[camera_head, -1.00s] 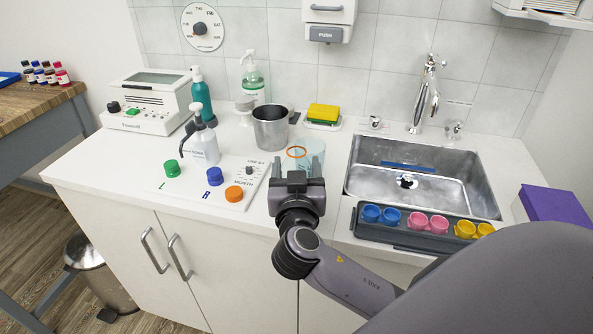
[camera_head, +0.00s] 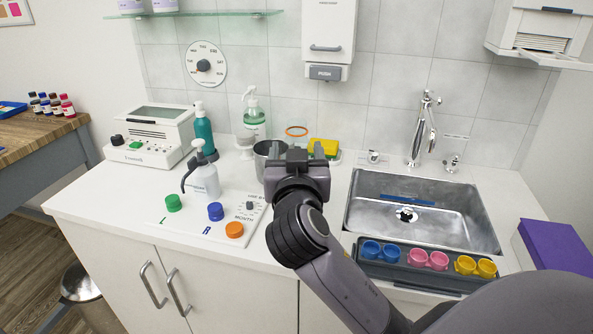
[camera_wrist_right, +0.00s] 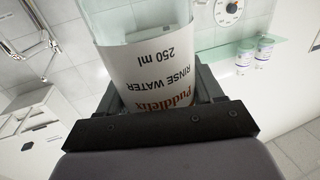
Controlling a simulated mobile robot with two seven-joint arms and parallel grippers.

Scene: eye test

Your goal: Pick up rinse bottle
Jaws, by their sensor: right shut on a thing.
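The rinse bottle (camera_wrist_right: 165,62) is a clear container with a white label reading "RINSE WATER 250 ml", upside down in the right wrist view. My right gripper (camera_head: 298,160) is shut on it. In the head view, only the orange ring (camera_head: 297,135) at its top shows clearly, above the gripper and against the tiled wall; the gripper hides most of its body. The bottle is held up off the counter (camera_head: 325,225). My left gripper is not in view.
A metal pot (camera_head: 263,165) stands just left of my gripper, with a yellow sponge (camera_head: 323,147) behind it on the right. The sink (camera_head: 467,235) and a tray of cups (camera_head: 390,274) are right.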

